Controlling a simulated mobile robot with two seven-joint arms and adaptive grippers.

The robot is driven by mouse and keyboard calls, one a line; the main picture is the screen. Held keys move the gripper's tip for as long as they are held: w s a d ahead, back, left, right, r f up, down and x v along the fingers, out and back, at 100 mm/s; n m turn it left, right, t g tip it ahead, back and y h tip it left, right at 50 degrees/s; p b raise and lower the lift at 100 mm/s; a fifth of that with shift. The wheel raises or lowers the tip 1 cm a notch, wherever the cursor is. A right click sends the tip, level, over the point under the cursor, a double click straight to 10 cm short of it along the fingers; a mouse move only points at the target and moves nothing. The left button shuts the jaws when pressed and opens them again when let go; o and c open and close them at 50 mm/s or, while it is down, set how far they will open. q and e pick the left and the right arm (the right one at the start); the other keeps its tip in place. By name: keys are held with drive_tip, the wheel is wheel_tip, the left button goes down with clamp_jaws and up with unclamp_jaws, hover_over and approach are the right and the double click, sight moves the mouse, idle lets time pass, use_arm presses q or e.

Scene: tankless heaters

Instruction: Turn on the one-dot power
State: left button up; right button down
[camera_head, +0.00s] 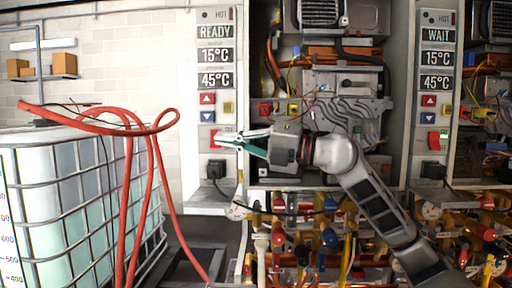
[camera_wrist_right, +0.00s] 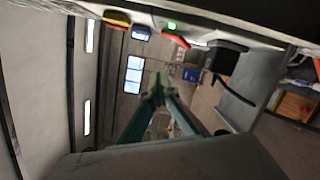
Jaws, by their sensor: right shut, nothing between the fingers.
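The left heater's control panel (camera_head: 215,100) reads READY, 15°C and 45°C. Its red power switch (camera_head: 214,138) is low on the panel, partly covered by my right gripper (camera_head: 228,140). The gripper is shut and empty, its tips at or very near the switch; contact cannot be told. In the right wrist view the fingers (camera_wrist_right: 158,88) point toward the panel edge, with the red switch (camera_wrist_right: 176,41) and a green light (camera_wrist_right: 172,25) beyond. No dot marks are legible. My left gripper is not in view.
Above the left switch are a red up button (camera_head: 207,98) and a blue down button (camera_head: 207,117). A black plug (camera_head: 216,170) with a cable is just below. Open heater innards and pipes lie behind my right arm. A caged tank (camera_head: 75,200) with red hoses stands left.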

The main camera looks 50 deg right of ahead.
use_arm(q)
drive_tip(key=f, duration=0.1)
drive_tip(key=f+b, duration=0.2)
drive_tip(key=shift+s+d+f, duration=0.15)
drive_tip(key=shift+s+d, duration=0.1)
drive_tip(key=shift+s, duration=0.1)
use_arm(e)
drive_tip(key=v, duration=0.7)
drive_tip(key=shift+s+d+r, duration=0.2)
drive_tip(key=shift+d, duration=0.1)
